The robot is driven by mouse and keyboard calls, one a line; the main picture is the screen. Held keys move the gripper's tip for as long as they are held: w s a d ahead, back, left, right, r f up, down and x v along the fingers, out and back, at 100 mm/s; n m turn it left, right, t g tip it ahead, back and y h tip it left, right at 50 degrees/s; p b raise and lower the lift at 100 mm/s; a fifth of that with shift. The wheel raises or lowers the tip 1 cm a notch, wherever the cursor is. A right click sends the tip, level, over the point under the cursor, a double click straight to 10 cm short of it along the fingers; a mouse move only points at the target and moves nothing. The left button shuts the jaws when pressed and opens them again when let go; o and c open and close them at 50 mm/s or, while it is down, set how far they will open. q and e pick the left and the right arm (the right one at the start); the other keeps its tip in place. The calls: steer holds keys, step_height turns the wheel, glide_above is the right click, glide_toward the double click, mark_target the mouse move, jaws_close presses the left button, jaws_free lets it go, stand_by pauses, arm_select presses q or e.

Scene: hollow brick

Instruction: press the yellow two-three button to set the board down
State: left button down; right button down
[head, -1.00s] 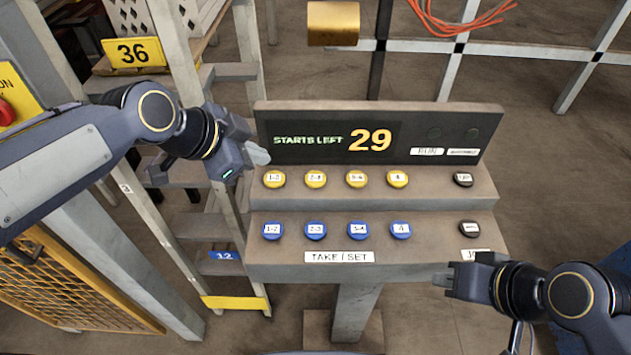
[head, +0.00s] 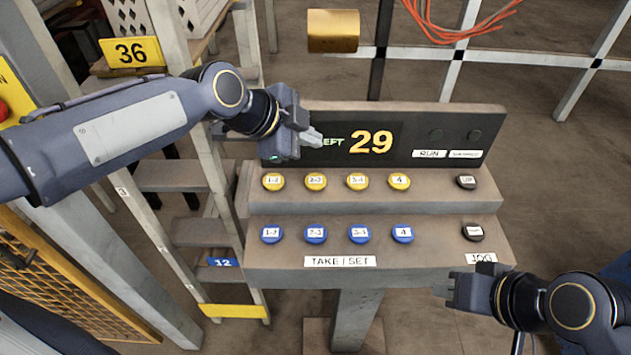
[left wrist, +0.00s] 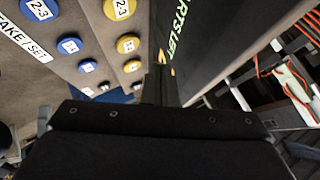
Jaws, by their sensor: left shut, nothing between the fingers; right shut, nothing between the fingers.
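The control console (head: 370,208) has a yellow row of buttons on its upper step and a blue row below. The yellow two-three button (head: 316,181) is second from the left in the upper row; it also shows in the left wrist view (left wrist: 127,43). My left gripper (head: 314,138) is shut and empty, in front of the display and above the yellow two-three button in the picture, apart from it. My right gripper (head: 446,291) is shut and empty at the console's lower right. The board is not recognisable in these frames.
Yellow one-two (head: 273,181), three-four (head: 357,181) and 4 (head: 399,181) buttons flank the target. The display (head: 370,141) reads 29, its label partly hidden by my left gripper. Black buttons (head: 467,182) sit at right. A ladder (head: 190,230) stands left of the console.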

arm_select(q)
steer(key=b, duration=0.5)
glide_above(311, 183)
step_height(311, 183, down, 6)
steer(key=shift+f, duration=0.25)
steer(key=shift+w+a+f, duration=0.1)
steer(key=shift+f, duration=0.35)
steer(key=shift+f+b, duration=0.1)
steer(key=shift+b, duration=0.25)
stand_by(0.8)
steer(key=shift+f+b, duration=0.3)
steer(key=shift+b, duration=0.15)
